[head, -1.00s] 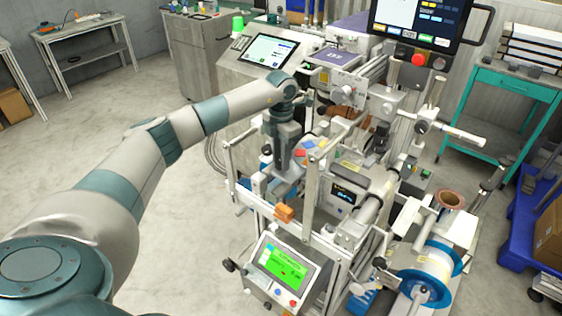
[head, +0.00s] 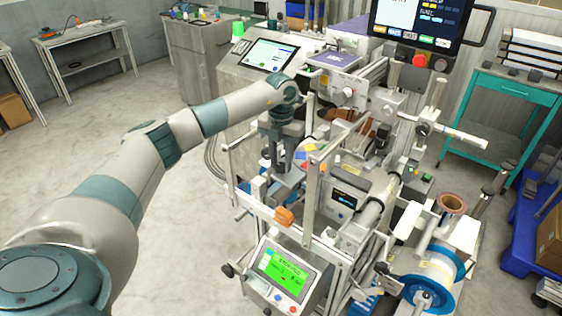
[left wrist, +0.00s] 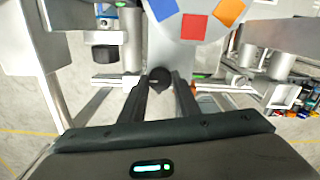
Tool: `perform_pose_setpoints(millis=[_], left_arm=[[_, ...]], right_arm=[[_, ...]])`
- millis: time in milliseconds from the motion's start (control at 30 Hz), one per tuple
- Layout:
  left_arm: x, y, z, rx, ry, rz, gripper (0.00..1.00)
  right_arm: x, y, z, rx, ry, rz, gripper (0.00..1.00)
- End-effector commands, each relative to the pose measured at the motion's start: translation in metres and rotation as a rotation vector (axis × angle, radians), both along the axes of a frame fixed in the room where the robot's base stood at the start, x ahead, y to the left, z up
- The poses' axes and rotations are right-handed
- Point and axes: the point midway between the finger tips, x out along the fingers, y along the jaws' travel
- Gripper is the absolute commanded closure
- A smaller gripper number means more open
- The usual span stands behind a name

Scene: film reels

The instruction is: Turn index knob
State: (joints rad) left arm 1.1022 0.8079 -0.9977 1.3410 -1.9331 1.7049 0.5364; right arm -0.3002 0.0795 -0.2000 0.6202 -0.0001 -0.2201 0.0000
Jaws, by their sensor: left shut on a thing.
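A small dark round knob (left wrist: 160,78) sits below a white disc (left wrist: 187,50) in the left wrist view. The disc carries blue, red and orange patches. In the head view the disc (head: 318,156) stands just right of my left gripper (head: 284,166). That gripper points down into the machine frame. In the left wrist view its two dark fingers (left wrist: 162,86) are shut on the knob, one on each side. In the head view the knob and the fingertips are hard to make out. My right gripper is in neither view.
White upright posts and an orange block (head: 284,215) stand close to my left gripper. A green-screened panel (head: 284,272) is below at the front. A blue-and-white reel (head: 431,278) is at lower right. Open floor lies left of the machine.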

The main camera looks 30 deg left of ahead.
Motion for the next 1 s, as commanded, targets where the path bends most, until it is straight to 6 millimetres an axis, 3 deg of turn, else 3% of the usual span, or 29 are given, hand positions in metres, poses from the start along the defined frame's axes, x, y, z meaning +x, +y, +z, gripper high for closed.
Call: perform_pose_setpoints(millis=[167,200,267,1000], left_arm=[[0.0011,0.0001,0.0016,-0.001,-0.004,0.000,0.93],[0.0011,0.0001,0.0016,-0.001,-0.004,-0.001,0.64],[0.0010,0.0001,0.0015,-0.001,-0.004,-0.001,0.52],[0.0002,0.0000,0.0007,0.000,-0.001,-0.076,0.52]], right_arm=[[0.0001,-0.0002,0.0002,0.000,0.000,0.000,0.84],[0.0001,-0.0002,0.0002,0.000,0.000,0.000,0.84],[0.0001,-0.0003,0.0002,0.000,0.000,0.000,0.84],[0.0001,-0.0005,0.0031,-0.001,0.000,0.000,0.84]])
